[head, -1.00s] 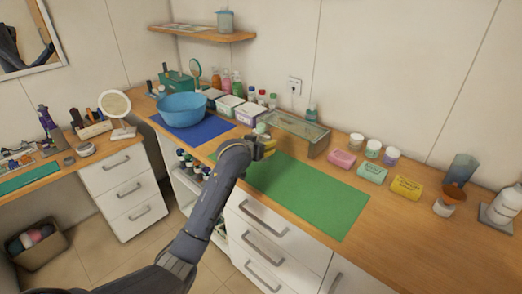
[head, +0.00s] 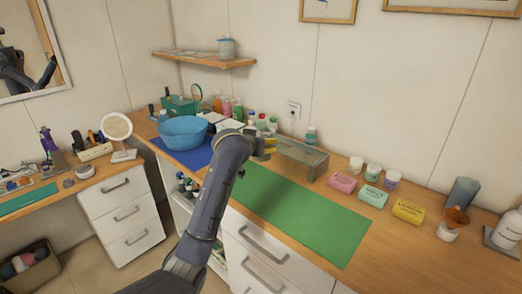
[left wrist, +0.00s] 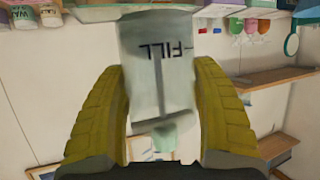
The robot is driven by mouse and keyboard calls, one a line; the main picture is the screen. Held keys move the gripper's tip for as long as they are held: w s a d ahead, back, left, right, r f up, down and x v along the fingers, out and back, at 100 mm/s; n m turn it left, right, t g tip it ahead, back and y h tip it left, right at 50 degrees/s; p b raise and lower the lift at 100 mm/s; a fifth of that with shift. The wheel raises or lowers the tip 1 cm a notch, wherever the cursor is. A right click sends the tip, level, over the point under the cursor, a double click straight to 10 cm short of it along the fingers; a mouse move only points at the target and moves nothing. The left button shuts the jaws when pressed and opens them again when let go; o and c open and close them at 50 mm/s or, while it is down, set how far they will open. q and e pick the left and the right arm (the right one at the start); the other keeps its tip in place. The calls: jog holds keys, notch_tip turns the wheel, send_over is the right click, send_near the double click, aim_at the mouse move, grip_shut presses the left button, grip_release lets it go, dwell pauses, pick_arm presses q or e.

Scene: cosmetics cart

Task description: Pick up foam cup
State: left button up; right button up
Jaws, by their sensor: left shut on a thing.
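My left gripper (head: 268,146) is above the counter, in front of the clear case's left end. In the left wrist view its two yellow fingers (left wrist: 160,70) are shut on the pale grey, translucent foam cup (left wrist: 155,85). The cup is marked "FILL", which reads upside down there, and its sides touch both fingers. A small pale green part (left wrist: 163,140) shows below the cup's lower edge. I cannot make the cup out clearly in the head view. My right gripper is not in view.
A clear case (head: 303,155) stands just behind my left gripper. A green mat (head: 300,215) lies bare in front. A blue bowl (head: 183,132) stands on a blue mat at left. Soap boxes, including a yellow one (head: 408,210), and jars stand at right.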

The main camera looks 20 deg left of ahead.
aim_at(261, 131)
pick_arm(q)
jog(key=shift+r, duration=2)
